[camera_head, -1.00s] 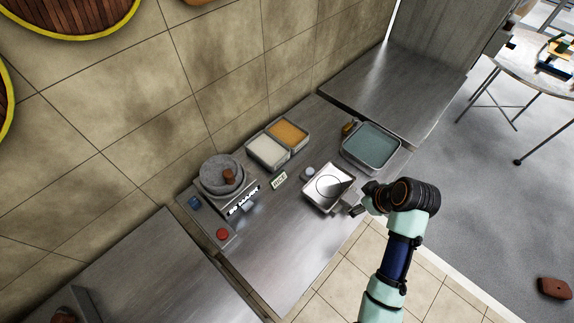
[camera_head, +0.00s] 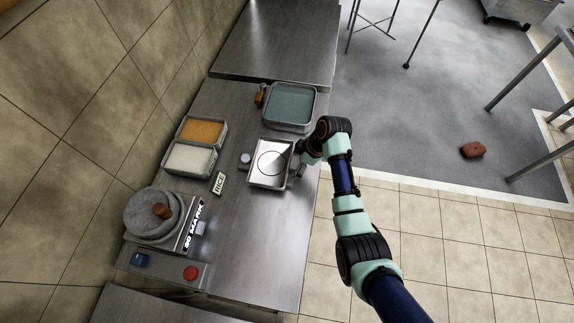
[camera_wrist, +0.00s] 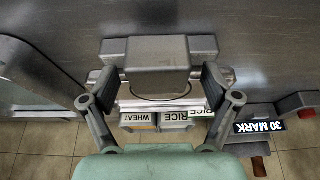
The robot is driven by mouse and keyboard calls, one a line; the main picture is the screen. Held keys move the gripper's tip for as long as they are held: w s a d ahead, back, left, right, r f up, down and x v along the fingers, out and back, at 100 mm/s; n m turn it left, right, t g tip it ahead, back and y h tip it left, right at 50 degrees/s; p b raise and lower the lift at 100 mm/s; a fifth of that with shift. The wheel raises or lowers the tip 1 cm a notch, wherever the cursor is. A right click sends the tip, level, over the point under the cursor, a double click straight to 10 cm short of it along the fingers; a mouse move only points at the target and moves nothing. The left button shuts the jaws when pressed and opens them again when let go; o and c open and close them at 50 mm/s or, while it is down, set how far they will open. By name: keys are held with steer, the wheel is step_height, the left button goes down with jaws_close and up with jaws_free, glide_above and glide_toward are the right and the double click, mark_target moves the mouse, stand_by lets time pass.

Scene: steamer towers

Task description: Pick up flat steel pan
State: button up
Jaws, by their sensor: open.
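The flat steel pan (camera_head: 270,163), a shallow square tray with a dark circle on its floor, lies on the steel counter near its right edge. My gripper (camera_head: 301,165) is at the pan's right side. In the wrist view the gripper (camera_wrist: 160,82) is open, its two fingers apart. Between and beyond them shows a grey block (camera_wrist: 159,54), with part of the pan (camera_wrist: 160,89) and its circle behind it. I cannot tell whether the block belongs to the pan or whether the fingers touch anything. In the head view my wrist hides the fingertips.
A water-filled tray (camera_head: 290,105) stands behind the pan. White (camera_head: 190,159) and orange (camera_head: 202,132) grain bins, a RICE sign (camera_head: 219,183) and a small round pot (camera_head: 245,158) are to its left. A stone mill (camera_head: 152,213) and red button (camera_head: 190,273) stand front left. The front counter is bare.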

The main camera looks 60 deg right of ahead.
steer(key=shift+w+f, duration=0.1)
steer(key=shift+f, duration=0.1)
steer(key=c, duration=1.6)
steer(key=shift+r, duration=0.1)
step_height(320, 180, up, 20)
steer(key=p, duration=0.6)
steer(key=o, duration=1)
jaws_close()
